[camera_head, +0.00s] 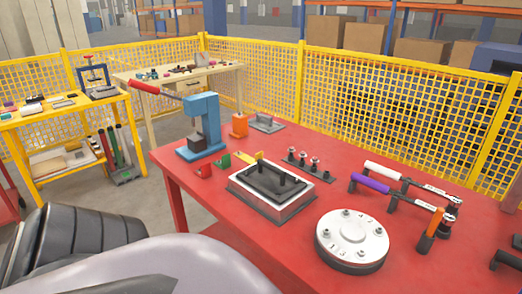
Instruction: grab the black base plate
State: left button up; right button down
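The black base plate (266,177) lies in a low grey and white metal fixture (283,213) on the red table. It is dark, roughly rectangular, and carries short dark upright posts. A small yellow piece (259,156) shows at its far edge. Neither of my grippers can be made out in this view. Nothing is seen holding the plate.
On the red table (196,196), a blue press (202,128) with a red lever stands left of the fixture. A round white disc (351,238) is in front right. Purple-handled (371,183) and white-handled (383,170) tools lie right. Yellow fencing (400,98) runs behind.

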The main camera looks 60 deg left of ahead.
aim_at(271, 181)
jog(key=u, duration=1.75)
